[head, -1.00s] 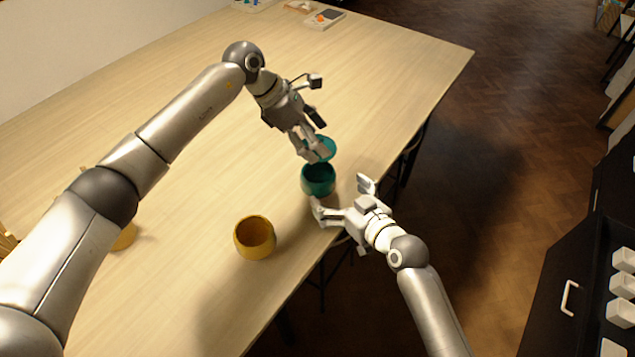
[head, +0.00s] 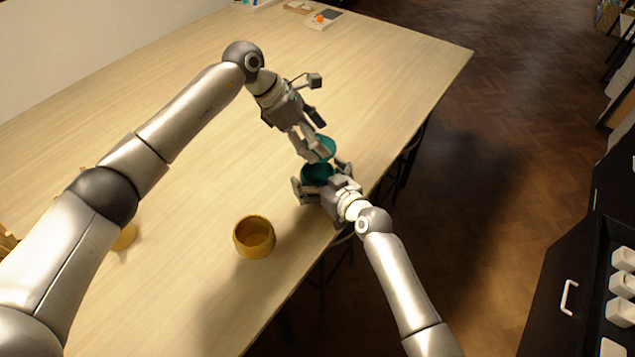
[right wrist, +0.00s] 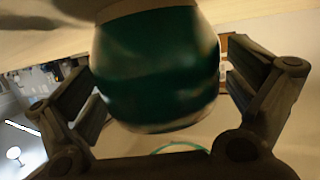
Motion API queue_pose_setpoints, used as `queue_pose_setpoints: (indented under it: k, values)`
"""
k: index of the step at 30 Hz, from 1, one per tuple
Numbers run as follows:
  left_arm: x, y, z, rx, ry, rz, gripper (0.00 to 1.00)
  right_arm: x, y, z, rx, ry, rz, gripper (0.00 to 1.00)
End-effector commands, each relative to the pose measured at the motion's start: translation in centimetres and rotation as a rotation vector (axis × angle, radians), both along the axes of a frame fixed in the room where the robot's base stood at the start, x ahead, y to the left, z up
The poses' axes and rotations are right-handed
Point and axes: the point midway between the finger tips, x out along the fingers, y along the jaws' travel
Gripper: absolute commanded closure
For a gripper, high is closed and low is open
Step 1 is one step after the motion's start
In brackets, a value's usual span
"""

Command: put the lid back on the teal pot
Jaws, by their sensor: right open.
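The teal pot (head: 317,174) stands upright near the table's right edge. It fills the middle of the right wrist view (right wrist: 157,70), which looks upside down. My right gripper (head: 321,180) is open, with its fingers spread on either side of the pot and no clear contact. The teal lid (head: 326,146) is just beyond and above the pot in the head view, partly hidden by my left fingers. My left gripper (head: 318,152) appears closed on it. A thin teal arc (right wrist: 180,146) near the pot's rim in the right wrist view looks like the lid's edge.
An open yellow pot (head: 254,238) stands on the table (head: 180,215), nearer than the teal pot. Another yellow object (head: 124,238) is partly behind my left arm. Small items (head: 320,20) lie at the far end. The table's middle is clear.

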Motion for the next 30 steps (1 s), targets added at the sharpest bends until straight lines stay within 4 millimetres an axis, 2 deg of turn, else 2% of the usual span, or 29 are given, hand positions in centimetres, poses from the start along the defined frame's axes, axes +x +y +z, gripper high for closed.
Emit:
queue_pose_setpoints:
  k: [4,16,17,18,19,30]
  values:
    - [0.0,0.0,0.0,0.0,0.0,0.0,0.53,0.0,0.0,0.0,0.0,0.0,0.0,0.03]
    - [0.0,0.0,0.0,0.0,0.0,0.0,0.55,0.0,-0.1,0.0,0.0,0.0,-0.001,0.54]
    - [0.0,0.0,0.0,0.0,0.0,0.0,0.7,0.0,-0.1,0.0,0.0,0.0,-0.001,0.58]
    - [0.0,0.0,0.0,0.0,0.0,0.0,0.93,0.0,-0.1,0.0,0.0,0.0,-0.001,0.61]
    - [0.0,0.0,0.0,-0.001,0.0,0.001,1.0,0.0,-0.1,0.0,0.0,0.0,-0.001,0.61]
    - [1.2,1.2,-0.7,-0.085,0.158,0.089,1.0,0.0,-0.1,0.0,-0.001,0.001,-0.001,0.61]
